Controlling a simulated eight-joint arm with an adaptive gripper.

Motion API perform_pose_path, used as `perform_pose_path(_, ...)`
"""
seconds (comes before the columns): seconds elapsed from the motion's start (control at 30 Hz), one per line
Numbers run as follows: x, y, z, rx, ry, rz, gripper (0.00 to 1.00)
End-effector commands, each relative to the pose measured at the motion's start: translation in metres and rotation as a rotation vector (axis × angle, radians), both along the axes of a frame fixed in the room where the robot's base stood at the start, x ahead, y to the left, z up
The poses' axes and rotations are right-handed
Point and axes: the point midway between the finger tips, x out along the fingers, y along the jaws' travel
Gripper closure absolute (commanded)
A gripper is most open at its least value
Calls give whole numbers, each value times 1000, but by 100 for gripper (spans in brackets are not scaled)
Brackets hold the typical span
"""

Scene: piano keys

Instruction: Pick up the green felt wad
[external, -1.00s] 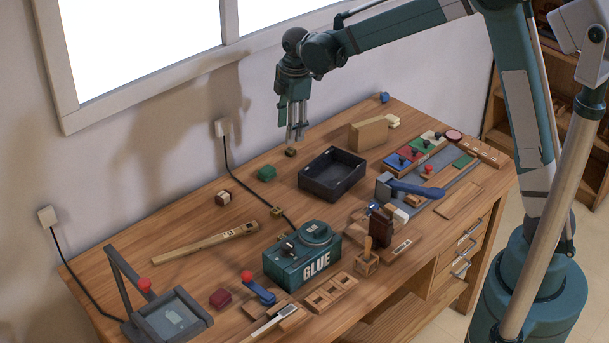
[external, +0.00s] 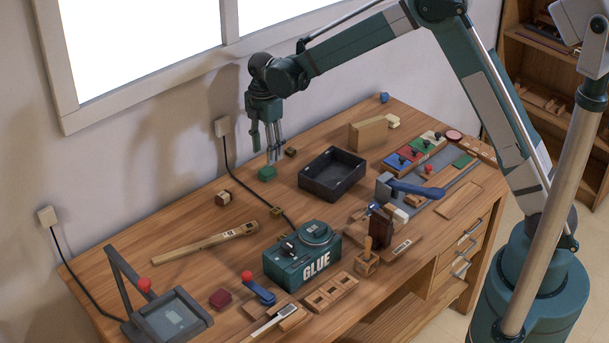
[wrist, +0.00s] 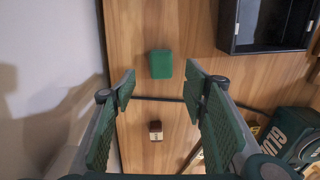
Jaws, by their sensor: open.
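The green felt wad (external: 267,174) is a small green block lying on the wooden workbench, left of the black tray. In the wrist view the green felt wad (wrist: 161,64) lies beyond the fingertips, roughly centred between them. My gripper (external: 266,155) is open and empty, pointing down just above the wad in the external view. In the wrist view my gripper (wrist: 161,80) shows two green padded fingers spread wide, wider than the wad. I see no contact with the wad.
The black tray (external: 312,184) stands right of the wad. A black cable (external: 244,187) runs across the bench near it. The glue box (external: 301,268) stands farther forward. The wall is close behind.

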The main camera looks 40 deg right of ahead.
Motion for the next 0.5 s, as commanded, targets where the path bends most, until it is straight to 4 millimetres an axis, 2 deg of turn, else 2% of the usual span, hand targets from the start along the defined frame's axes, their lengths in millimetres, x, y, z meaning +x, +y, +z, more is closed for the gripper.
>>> perform_pose_path(0.27,0,0,-3,0,0,-1,56)
perform_pose_path(0.5,0,0,-21,0,0,-1,56)
